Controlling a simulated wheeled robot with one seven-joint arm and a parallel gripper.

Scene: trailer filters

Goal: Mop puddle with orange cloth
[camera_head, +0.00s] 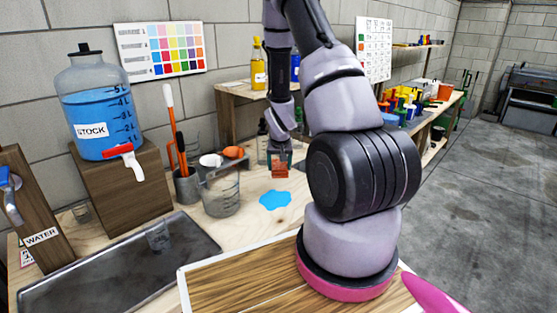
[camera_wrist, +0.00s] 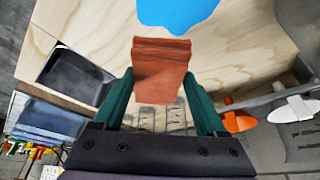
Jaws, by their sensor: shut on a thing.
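A bright blue puddle (camera_head: 275,200) lies on the light wooden bench top. It also shows at the top of the wrist view (camera_wrist: 178,12). The orange cloth (camera_wrist: 160,70) is folded and held between the green fingers of my gripper (camera_wrist: 160,98). In the head view the cloth (camera_head: 280,170) hangs below my gripper (camera_head: 279,160), just behind the puddle and apart from it in the picture. My gripper is shut on the cloth. I cannot tell how high the cloth is above the bench.
A glass beaker (camera_head: 221,194) and a cup of brushes (camera_head: 187,185) stand left of the puddle. A blue stock jug (camera_head: 95,105) sits on a wooden block. A dark tray (camera_head: 110,265) is at front left.

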